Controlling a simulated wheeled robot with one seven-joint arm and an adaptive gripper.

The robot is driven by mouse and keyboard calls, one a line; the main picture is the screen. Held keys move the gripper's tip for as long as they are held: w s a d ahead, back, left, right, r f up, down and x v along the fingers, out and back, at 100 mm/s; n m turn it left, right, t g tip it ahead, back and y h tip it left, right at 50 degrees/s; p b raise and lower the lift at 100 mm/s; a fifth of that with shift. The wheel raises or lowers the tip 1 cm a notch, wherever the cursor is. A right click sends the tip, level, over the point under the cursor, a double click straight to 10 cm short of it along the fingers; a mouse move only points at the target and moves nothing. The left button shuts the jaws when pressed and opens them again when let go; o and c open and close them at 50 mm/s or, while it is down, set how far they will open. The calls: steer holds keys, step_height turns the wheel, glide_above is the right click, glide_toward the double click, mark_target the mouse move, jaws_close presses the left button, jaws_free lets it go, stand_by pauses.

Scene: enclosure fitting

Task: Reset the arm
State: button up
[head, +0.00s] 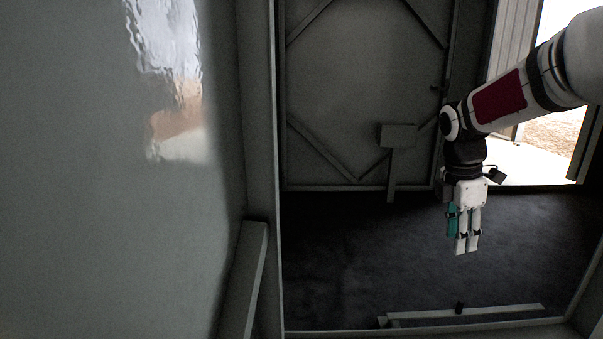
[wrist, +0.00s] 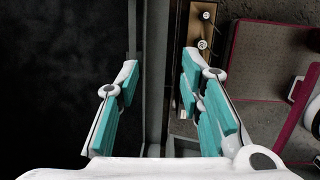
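My arm reaches in from the upper right of the head view and bends down at the wrist. My gripper (head: 466,250) points downward, white with teal pads, and hangs over the dark floor. In the wrist view my gripper (wrist: 160,62) shows its two teal-padded fingers spread apart, with nothing held between them. A grey upright edge and part of a narrow brown strip (wrist: 202,25) with round white fittings show beyond the fingers.
A large grey panel (head: 120,230) fills the left of the head view. A grey braced door or wall (head: 360,85) stands behind the dark floor (head: 350,250). A small box on a post (head: 397,136) stands before it. A low bar (head: 470,311) lies at the front. A bright opening (head: 545,150) is at right.

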steer(key=s+a+r+m+t+p, duration=0.1)
steer(key=s+a+r+m, duration=0.2)
steer(key=s+r, duration=0.15)
steer(key=s+a+r+m+p, duration=0.1)
steer(key=s+a+r+m, duration=0.15)
steer(key=s, duration=0.25)
steer(key=s+a+r+m+t+y+p, duration=0.1)
steer(key=s+m, duration=0.5)
steer(key=s, duration=0.6)
steer(key=s+a+r+m+t+y+p, duration=0.1)
steer(key=s+a+m+p, duration=0.3)
steer(key=s, duration=0.8)
steer(key=a+r+m, duration=0.1)
steer(key=a+m, duration=0.1)
steer(key=m, duration=0.1)
steer(key=shift+a+r+t, duration=0.2)
steer(key=shift+t, duration=0.1)
